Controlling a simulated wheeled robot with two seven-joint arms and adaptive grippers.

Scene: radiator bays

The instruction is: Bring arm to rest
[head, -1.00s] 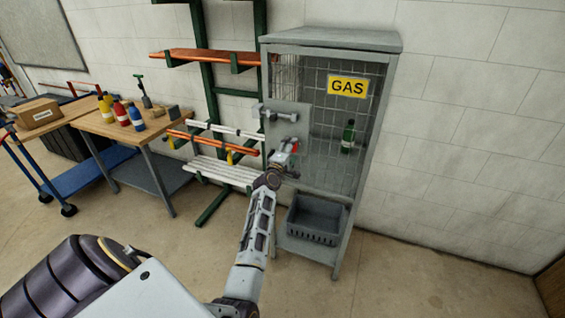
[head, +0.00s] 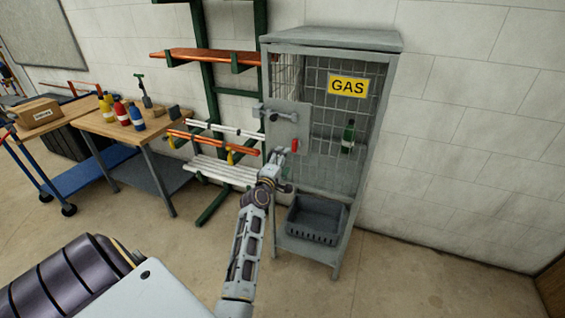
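My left arm comes in from the lower left, and its gripper (head: 278,155) is in front of the grey gas cage (head: 332,42). The gripper is small in view; its fingers look apart, with nothing seen between them. It is just left of and below a red handle (head: 294,145) on the cage's grey panel (head: 286,122), apart from it as far as I can see. My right gripper is out of view.
The cage bears a yellow GAS sign (head: 348,86) and holds a green bottle (head: 348,136) and a grey crate (head: 316,221). A green rack (head: 213,100) with pipes stands left. A wooden table (head: 118,127) holds several bottles. The floor at front right is clear.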

